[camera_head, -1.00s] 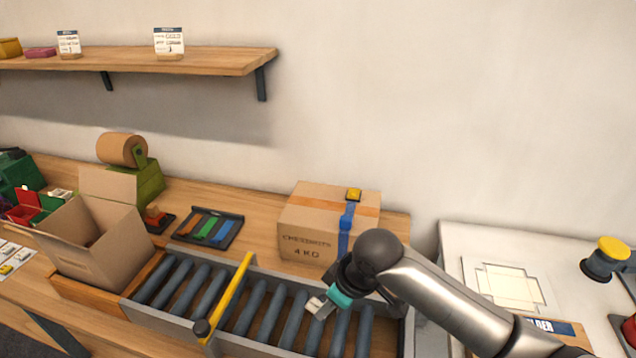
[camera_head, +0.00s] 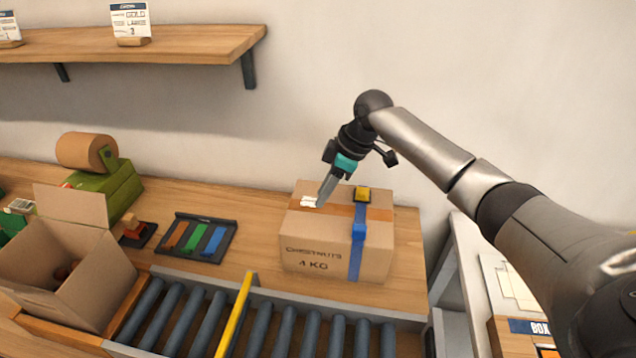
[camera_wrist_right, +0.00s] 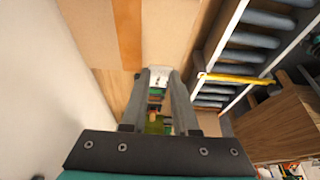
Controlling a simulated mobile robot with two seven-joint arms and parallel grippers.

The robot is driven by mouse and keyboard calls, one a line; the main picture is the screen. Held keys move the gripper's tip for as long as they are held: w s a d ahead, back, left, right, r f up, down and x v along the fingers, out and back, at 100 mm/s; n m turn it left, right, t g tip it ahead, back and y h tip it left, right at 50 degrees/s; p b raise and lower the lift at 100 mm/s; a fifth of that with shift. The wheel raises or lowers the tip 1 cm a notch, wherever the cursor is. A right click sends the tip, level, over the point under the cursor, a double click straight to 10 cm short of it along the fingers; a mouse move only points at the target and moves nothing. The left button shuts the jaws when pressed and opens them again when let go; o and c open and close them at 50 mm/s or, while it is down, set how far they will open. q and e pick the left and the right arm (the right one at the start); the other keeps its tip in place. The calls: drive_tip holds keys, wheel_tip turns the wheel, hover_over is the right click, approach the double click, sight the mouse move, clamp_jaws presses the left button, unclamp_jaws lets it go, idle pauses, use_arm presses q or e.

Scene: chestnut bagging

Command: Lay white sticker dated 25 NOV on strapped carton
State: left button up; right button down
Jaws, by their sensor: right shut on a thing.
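The strapped carton (camera_head: 318,250) stands closed on the wooden bench behind the rollers, with brown tape and a blue strap (camera_head: 357,245) with a yellow buckle (camera_head: 362,194). It reads CHESTNUTS 4 KG. My right gripper (camera_head: 321,203) is over the left part of the carton's top, shut on the white sticker (camera_head: 309,202). The sticker also shows at the fingertips in the right wrist view (camera_wrist_right: 158,76); its date is too small to read. I cannot tell whether it touches the carton. My left gripper is not in view.
A roller conveyor (camera_head: 262,330) with a yellow bar (camera_head: 234,312) runs in front. An open carton (camera_head: 68,262) stands at the left, beside a tray of coloured strips (camera_head: 197,238) and a green tape dispenser (camera_head: 108,184). A shelf (camera_head: 150,45) hangs above.

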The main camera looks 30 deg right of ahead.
drive_tip(key=shift+s+f+b, duration=0.2)
drive_tip(key=shift+f+b, duration=0.25)
drive_tip(key=shift+s+f+b, duration=0.1)
drive_tip(key=shift+f+b, duration=0.2)
drive_tip(key=shift+b, duration=0.1)
drive_tip(key=shift+f+b, duration=0.35)
drive_tip(key=shift+f, duration=0.05)
wheel_tip(320, 180, down, 3)
drive_tip(key=b, duration=0.3)
drive_tip(key=shift+f, duration=0.5)
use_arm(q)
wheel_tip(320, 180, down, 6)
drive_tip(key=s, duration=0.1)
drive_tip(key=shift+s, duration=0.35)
use_arm(e)
drive_tip(key=shift+f, duration=0.1)
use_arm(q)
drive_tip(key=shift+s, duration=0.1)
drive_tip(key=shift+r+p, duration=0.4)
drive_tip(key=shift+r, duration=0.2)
